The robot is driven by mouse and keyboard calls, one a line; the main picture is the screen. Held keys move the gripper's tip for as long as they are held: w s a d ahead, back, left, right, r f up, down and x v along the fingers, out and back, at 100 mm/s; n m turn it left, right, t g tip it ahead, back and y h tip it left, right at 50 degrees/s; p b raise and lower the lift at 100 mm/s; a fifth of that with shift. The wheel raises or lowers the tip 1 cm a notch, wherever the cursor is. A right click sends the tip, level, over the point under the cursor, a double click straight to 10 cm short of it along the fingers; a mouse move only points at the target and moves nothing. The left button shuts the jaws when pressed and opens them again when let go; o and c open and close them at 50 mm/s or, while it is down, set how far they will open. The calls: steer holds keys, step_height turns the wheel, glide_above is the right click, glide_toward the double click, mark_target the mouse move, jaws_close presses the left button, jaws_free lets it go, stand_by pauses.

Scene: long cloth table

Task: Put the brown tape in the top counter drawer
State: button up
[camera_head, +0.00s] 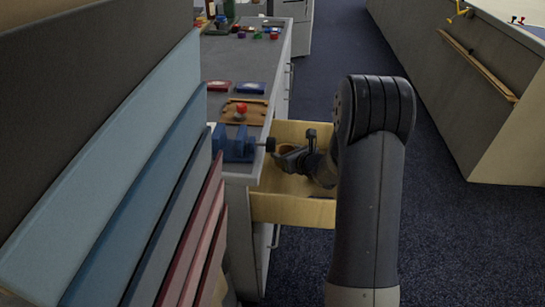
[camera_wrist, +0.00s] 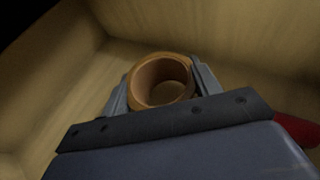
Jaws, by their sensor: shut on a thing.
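The brown tape (camera_wrist: 147,88) is a ring between the fingers of my gripper (camera_wrist: 162,90) in the wrist view. The gripper is shut on it. In the head view my gripper (camera_head: 283,158) is over the open wooden drawer (camera_head: 292,210) at the top of the grey counter (camera_head: 243,80). A little of the tape (camera_head: 285,148) shows there beside the fingers. In the wrist view the drawer's bare floor (camera_wrist: 75,75) and walls surround the tape. I cannot tell whether the tape touches the drawer floor.
A blue vise (camera_head: 234,147) stands on the counter beside the drawer. A wooden tray with a red knob (camera_head: 241,110) and small boxes (camera_head: 249,88) lie behind it. Large panels (camera_head: 130,150) block the left. A red thing (camera_wrist: 297,130) shows at the wrist view's right edge.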

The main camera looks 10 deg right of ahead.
mark_target(273, 164)
steer(key=a, duration=0.1)
steer(key=w+a, duration=0.1)
steer(key=a, duration=0.1)
steer(key=a+b, duration=0.1)
steer(key=shift+w+a+f, duration=0.2)
steer(key=shift+w+f, duration=0.05)
steer(key=shift+f, duration=0.1)
steer(key=shift+d+f, duration=0.1)
steer(key=shift+f, duration=0.15)
steer(key=shift+f, duration=0.25)
steer(key=o, duration=1)
steer(key=shift+r, duration=0.1)
steer(key=shift+r, duration=0.1)
steer(key=shift+r, duration=0.2)
steer(key=p+v, duration=0.1)
steer(key=v, duration=1.1)
steer(key=shift+f+p, duration=0.1)
steer(key=shift+p, duration=0.2)
